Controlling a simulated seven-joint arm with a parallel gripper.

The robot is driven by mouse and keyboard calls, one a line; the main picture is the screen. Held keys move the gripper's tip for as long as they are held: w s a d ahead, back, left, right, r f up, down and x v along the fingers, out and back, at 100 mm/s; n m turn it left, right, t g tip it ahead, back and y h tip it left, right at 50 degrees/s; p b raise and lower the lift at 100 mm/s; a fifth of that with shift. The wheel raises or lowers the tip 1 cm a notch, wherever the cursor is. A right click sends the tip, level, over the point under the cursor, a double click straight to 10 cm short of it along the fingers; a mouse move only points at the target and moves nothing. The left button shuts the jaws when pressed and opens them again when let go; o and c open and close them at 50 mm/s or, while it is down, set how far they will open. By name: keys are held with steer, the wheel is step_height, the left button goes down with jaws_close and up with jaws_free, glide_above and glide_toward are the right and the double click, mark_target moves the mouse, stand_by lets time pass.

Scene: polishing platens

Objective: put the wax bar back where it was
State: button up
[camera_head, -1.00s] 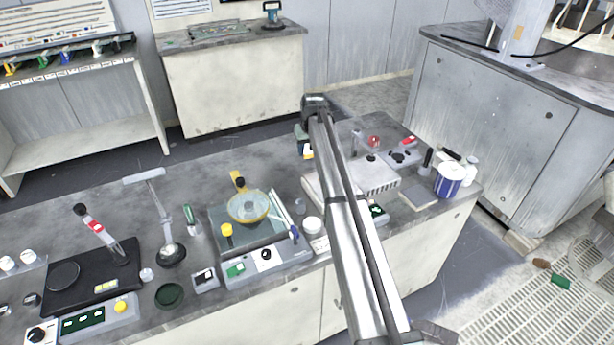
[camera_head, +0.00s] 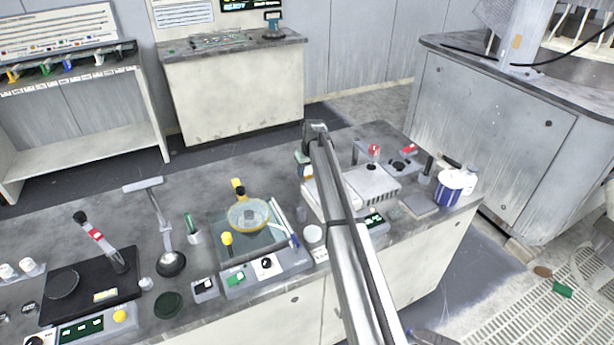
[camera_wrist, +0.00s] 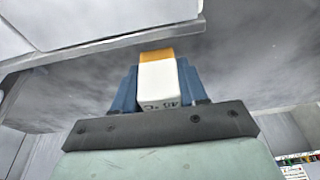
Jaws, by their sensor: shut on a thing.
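The wax bar (camera_wrist: 158,82), white with an orange-brown end and partly legible dark print, is held between the blue fingers of my gripper (camera_wrist: 157,88) in the wrist view. My gripper is shut on it. In the head view, my gripper (camera_head: 305,163) is beside the left back corner of a white slotted unit (camera_head: 373,182). The bar (camera_head: 307,171) shows there only as a small white and orange patch below the fingers. My arm hides part of the unit, and I cannot tell whether the bar touches the bench.
A blue and white tub (camera_head: 449,187) stands at the bench's right end. A grey block (camera_head: 419,206) lies near it. Bare bench (camera_head: 290,180) shows left of my gripper.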

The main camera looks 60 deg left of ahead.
steer(key=shift+f, duration=1.35)
steer(key=shift+f, duration=0.1)
steer(key=o, duration=1.1)
steer(key=shift+o, duration=0.2)
steer(key=v, duration=1.2)
